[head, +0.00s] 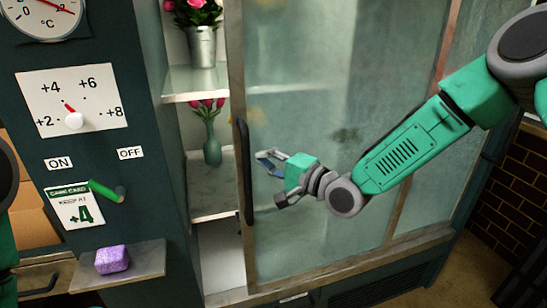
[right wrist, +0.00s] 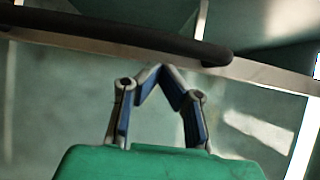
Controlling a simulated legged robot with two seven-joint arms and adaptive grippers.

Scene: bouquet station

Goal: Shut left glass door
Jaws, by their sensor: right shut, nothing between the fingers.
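The left glass door (head: 300,100) has a narrow frame and a long upright black handle (head: 244,170) on its left edge. An open gap left of this edge shows the cabinet's shelves. My right gripper (head: 266,162) is in front of the glass, just right of the handle. In the right wrist view its fingertips (right wrist: 160,74) come together with nothing between them, close to the door frame and the dark handle (right wrist: 120,35). I cannot tell whether they touch the door. My left gripper is out of view; only part of my left arm shows at the left edge.
Inside the gap, a metal bucket of pink flowers (head: 202,46) and a green vase (head: 212,150) stand on shelves. Left are a dial panel (head: 72,98), a green lever (head: 106,191) and a small ledge (head: 140,262) with a purple block (head: 112,260).

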